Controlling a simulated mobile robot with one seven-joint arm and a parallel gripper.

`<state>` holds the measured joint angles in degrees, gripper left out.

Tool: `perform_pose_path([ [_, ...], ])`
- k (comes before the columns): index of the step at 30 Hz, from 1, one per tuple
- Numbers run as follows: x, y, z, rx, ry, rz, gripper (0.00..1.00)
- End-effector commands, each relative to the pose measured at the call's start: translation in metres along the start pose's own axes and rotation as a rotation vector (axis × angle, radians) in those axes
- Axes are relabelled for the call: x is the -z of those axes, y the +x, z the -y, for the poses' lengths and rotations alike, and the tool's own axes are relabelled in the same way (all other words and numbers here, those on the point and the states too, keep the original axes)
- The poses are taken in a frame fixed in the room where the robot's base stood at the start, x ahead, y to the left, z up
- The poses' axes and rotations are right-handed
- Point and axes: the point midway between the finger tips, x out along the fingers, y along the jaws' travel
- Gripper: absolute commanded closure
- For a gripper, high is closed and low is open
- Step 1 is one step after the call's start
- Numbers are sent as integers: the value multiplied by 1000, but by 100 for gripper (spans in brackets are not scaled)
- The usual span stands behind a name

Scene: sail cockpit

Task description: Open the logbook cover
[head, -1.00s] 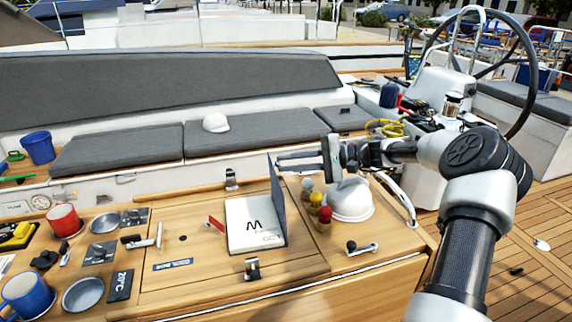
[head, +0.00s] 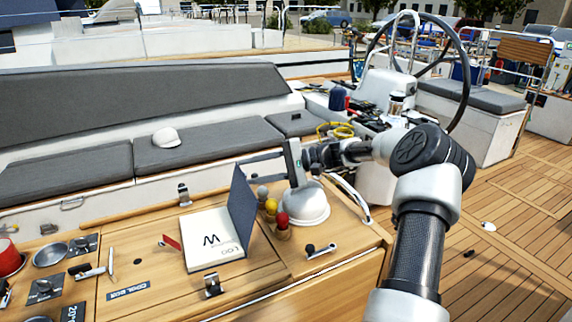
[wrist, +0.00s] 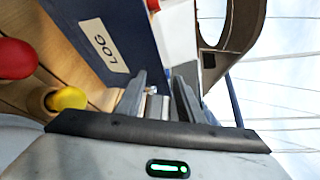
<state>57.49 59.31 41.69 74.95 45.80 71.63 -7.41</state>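The logbook (head: 205,228) lies on the wooden cockpit table, its white page facing up. Its dark blue cover (head: 241,210) stands steeply up along the right side of the book. In the wrist view, the cover (wrist: 106,42) with its white LOG label fills the upper left, close to the fingers. My gripper (head: 256,168) is to the right of the cover near its top edge, fingers pointing left. Whether a fingertip touches the cover I cannot tell.
Right of the book stand several small knobs with red (head: 282,219) and yellow (head: 271,206) tops and a white dome (head: 303,205), below my gripper. A crank handle (head: 321,249) is in front. A steering wheel (head: 465,70) stands behind.

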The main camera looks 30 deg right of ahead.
Motion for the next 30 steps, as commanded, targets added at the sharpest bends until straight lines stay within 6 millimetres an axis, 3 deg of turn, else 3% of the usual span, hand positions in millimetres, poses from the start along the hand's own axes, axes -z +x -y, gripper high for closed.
perform_pose_path([
  [9,1,-81,0,1,-2,-5,66],
  [15,1,-121,0,1,-2,-3,66],
  [21,0,-140,0,0,-1,0,66],
  [30,0,-144,0,0,-1,0,66],
])
